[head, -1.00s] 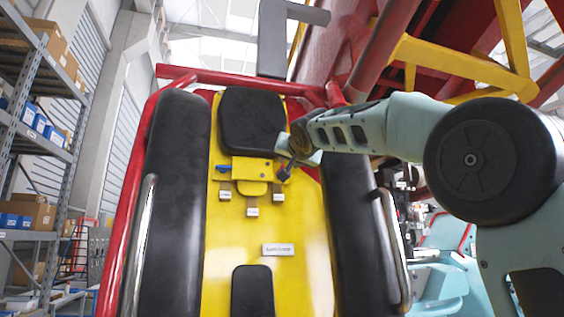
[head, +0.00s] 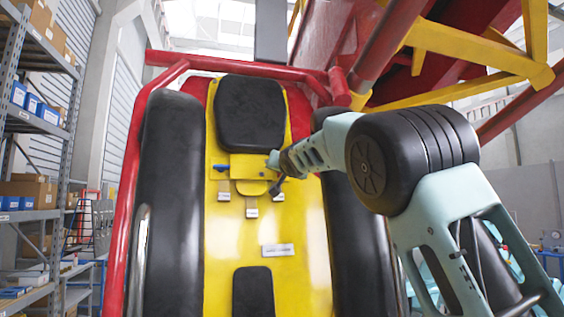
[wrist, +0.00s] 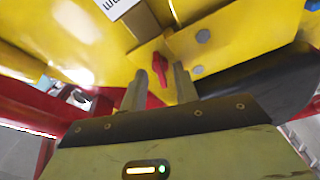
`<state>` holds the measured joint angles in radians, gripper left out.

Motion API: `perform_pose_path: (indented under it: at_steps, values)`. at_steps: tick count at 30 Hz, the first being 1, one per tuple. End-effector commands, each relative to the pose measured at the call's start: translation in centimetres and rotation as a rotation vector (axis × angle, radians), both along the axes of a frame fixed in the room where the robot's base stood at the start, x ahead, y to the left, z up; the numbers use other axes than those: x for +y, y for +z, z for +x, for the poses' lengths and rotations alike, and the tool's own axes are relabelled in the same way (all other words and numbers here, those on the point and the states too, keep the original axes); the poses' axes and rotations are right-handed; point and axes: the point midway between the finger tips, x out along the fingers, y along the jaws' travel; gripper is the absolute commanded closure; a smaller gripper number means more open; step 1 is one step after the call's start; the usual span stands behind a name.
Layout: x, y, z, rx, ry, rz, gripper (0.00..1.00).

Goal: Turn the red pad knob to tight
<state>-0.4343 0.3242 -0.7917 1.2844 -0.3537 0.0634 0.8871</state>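The red knob (wrist: 161,68) is a small red handle on the yellow panel in the wrist view, with a tapered end. My gripper (wrist: 157,82) is open, its two grey fingers apart on either side of the knob's picture position. I cannot tell whether the fingertips reach around it or stop short. In the head view my gripper (head: 277,176) is at the right edge of the yellow block (head: 249,167) below the black headrest (head: 251,113). The red knob cannot be made out there.
A blue handle (head: 221,168) sticks out of the block's left side. Small white tags (head: 251,212) hang below it. Black padded bars (head: 169,190) flank the yellow seat back. Bolt heads (wrist: 203,37) and a white label (wrist: 117,8) are near the knob.

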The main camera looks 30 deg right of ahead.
Motion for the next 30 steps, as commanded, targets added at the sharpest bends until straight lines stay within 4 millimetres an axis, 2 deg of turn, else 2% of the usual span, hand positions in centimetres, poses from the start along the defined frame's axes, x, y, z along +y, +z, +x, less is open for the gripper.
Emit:
perform_pose_path:
  at_steps: [11,15,30]
  values:
    - [-0.20,-0.05,0.43,0.000,0.000,0.000,0.70]
    - [-0.20,-0.04,0.42,0.000,0.000,0.001,1.00]
    - [-0.12,-0.36,0.46,-0.022,-0.017,0.073,1.00]
